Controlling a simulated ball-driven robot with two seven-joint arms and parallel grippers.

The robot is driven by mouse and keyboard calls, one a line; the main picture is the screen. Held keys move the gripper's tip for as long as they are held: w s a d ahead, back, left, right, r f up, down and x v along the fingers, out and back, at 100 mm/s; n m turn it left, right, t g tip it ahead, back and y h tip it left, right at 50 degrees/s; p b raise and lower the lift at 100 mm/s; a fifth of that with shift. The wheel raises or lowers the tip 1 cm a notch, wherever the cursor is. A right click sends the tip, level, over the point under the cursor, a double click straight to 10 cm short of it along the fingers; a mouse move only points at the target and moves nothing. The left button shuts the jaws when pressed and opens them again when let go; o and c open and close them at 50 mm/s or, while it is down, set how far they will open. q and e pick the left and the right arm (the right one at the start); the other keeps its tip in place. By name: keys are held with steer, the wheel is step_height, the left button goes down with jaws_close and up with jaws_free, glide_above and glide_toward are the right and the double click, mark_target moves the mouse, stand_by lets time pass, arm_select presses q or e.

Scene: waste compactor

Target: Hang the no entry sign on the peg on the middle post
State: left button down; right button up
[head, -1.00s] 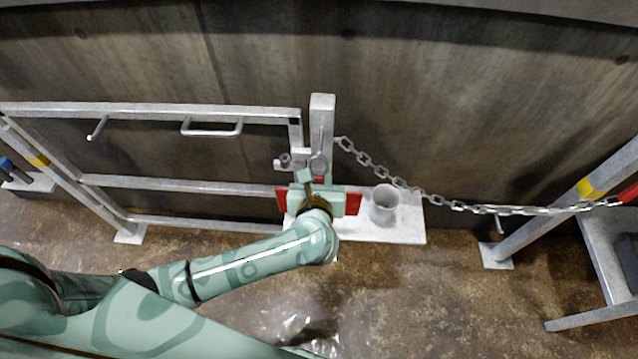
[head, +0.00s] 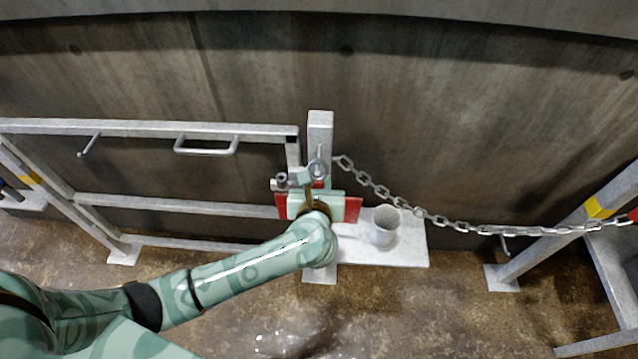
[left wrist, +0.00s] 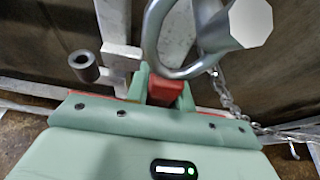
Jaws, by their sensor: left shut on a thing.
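My left gripper (head: 318,187) is in front of the middle post (head: 320,135) and is shut on a red block of the no entry sign (left wrist: 166,90). The sign's red plate (head: 352,209) shows on both sides of the gripper in the head view; its face is hidden. A grey ring (head: 317,168) stands above the jaws. In the left wrist view the ring (left wrist: 148,40) is close to the thick peg with an eight-sided end (left wrist: 250,22). The peg overlaps the ring's right side; I cannot tell whether it passes through. My right gripper is not in view.
A chain (head: 440,219) runs from the middle post to the right post (head: 540,245). A short tube (head: 282,181) sits left of the ring. A grey cup (head: 384,226) stands on the white base plate (head: 410,252). A metal rail frame (head: 180,203) lies to the left.

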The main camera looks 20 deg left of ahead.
arm_select(q)
steer(key=shift+r, duration=0.1)
stand_by(0.3)
steer(key=c, duration=1.1)
jaws_free()
steer(key=shift+w, duration=0.1)
steer(key=shift+a, duration=0.1)
steer(key=p+v, duration=0.1)
steer(key=v, duration=0.4)
steer(key=p+v, duration=0.2)
steer(key=v, duration=0.4)
steer(key=p+v, duration=0.2)
steer(key=v, duration=0.3)
steer(key=shift+s+d, duration=0.3)
steer(key=shift+d, duration=0.05)
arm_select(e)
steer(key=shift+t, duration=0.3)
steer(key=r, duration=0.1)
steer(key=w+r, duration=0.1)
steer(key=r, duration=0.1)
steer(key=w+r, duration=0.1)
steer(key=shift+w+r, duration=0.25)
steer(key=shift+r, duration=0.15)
